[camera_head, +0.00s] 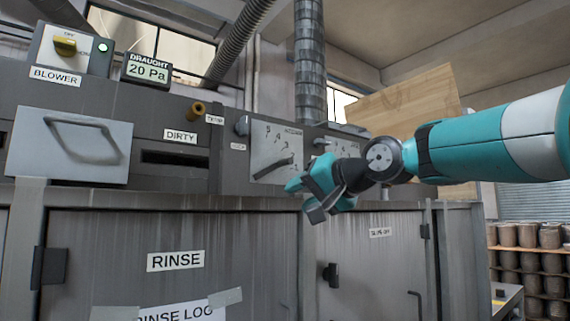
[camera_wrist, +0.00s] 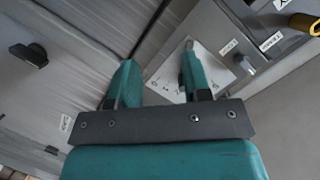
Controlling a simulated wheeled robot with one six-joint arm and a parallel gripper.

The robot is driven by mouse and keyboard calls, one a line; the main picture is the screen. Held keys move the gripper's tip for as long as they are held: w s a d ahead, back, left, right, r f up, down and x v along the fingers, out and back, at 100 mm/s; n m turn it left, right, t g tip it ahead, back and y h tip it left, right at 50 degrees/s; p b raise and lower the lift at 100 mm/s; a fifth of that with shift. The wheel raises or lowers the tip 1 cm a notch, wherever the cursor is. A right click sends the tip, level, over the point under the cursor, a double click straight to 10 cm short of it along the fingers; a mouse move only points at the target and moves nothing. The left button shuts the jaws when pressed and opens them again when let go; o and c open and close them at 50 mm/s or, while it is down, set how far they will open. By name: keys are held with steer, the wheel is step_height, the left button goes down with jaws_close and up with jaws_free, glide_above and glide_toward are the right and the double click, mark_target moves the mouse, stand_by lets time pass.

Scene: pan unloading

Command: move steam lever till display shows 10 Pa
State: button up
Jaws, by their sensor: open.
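The display (camera_head: 148,71) is headed DRAUGHT and reads 20 Pa. A dark lever (camera_head: 273,169) slants across a pale scale plate (camera_head: 283,143) on the grey panel; the plate's small label is not clearly legible. A second scale plate (camera_head: 344,148) is to its right, partly hidden by my arm. I cannot read which lever is the steam one. My gripper (camera_head: 305,200) is open and empty, in front of the panel's lower edge, below and right of the first lever. In the wrist view its teal fingers (camera_wrist: 160,62) are apart, the right one overlapping a pale plate (camera_wrist: 215,68).
A blower box (camera_head: 70,50) with a yellow knob stands top left. A drawer front with a handle (camera_head: 72,145) and a yellow-brown knob (camera_head: 196,109) are on the panel. RINSE doors (camera_head: 175,235) lie below. Shelved containers (camera_head: 527,236) stand far right.

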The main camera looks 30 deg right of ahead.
steer(key=s+d+r+m+t+h, duration=0.25)
steer(key=d+r, duration=0.35)
steer(key=r, duration=0.3)
steer(key=p, duration=0.7)
glide_toward(279, 164)
steer(key=w, duration=0.8)
steer(key=shift+w+d, duration=0.2)
steer(key=shift+d, duration=0.1)
